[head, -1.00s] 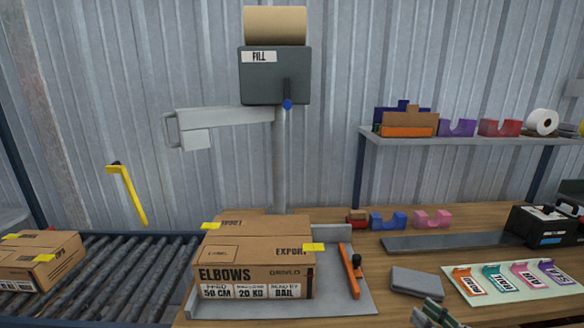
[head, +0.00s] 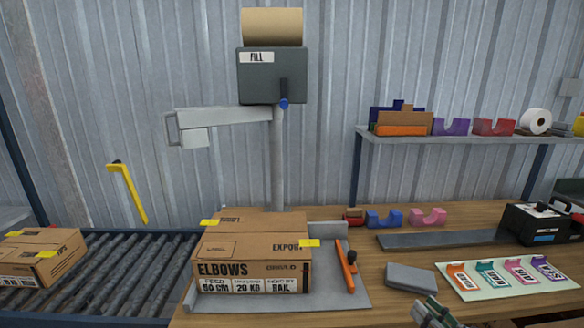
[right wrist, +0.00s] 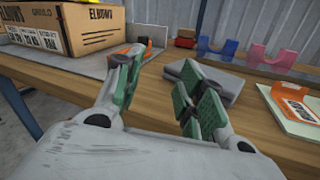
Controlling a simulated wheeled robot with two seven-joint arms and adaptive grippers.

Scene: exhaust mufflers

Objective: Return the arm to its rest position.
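My right gripper (head: 432,312) shows at the bottom edge of the head view, in front of the bench's near edge. In the right wrist view my right gripper (right wrist: 158,90) has its two green-padded fingers spread apart with nothing between them. A grey block (head: 411,278) lies on the bench beyond it; the block also shows in the right wrist view (right wrist: 212,82), partly behind the right finger. My left gripper is not in view.
A cardboard box marked ELBOWS (head: 252,271) sits on a grey plate (head: 345,298) beside an orange-handled tool (head: 346,267). Label cards lie on a pale board (head: 484,290) at right. A roller conveyor (head: 115,275) carrying another box (head: 42,258) is at left. The wooden bench (head: 330,215) holds coloured holders.

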